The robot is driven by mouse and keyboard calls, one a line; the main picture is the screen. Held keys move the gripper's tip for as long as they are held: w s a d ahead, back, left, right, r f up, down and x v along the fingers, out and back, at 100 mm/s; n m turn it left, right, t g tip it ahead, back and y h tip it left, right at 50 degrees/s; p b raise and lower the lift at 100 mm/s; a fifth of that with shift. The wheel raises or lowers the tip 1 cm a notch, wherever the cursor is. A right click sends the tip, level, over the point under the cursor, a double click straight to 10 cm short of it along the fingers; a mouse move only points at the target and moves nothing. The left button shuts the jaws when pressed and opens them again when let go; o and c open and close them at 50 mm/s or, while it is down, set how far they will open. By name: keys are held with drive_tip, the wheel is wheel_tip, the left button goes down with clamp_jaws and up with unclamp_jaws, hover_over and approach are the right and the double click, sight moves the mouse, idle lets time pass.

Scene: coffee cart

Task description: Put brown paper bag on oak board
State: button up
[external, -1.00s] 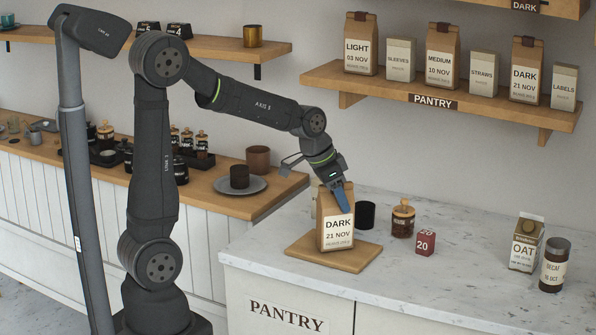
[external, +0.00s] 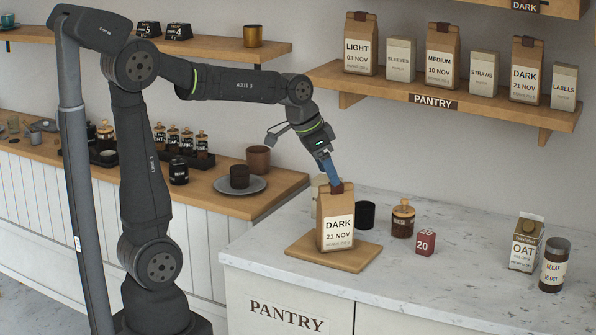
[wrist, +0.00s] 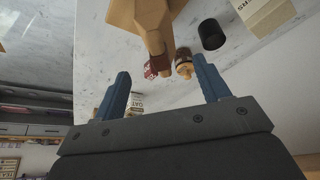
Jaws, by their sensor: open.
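The brown paper bag (external: 337,217), labelled DARK 21 NOV, stands upright on the oak board (external: 300,251) on the white marble counter. My gripper (external: 331,172) is open just above the bag's dark top clip, its blue fingers pointing down toward it. In the wrist view the bag (wrist: 140,18) lies beyond the spread fingertips of my gripper (wrist: 163,80), with nothing held between them. The back of the bag's base is hidden in the external view.
Behind and right of the bag stand a black cup (external: 365,214), a small jar (external: 402,219) and a red cube (external: 425,242). An oat carton (external: 524,243) and a decaf jar (external: 554,265) stand far right. The pantry shelf (external: 465,113) hangs above the counter.

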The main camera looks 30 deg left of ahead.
sight(339, 190)
drive_tip(key=shift+v, duration=1.95)
drive_tip(key=x, duration=1.2)
drive_tip(key=shift+f, duration=0.15)
drive_tip(key=shift+r, duration=1.2)
drive_tip(key=shift+f, duration=0.1)
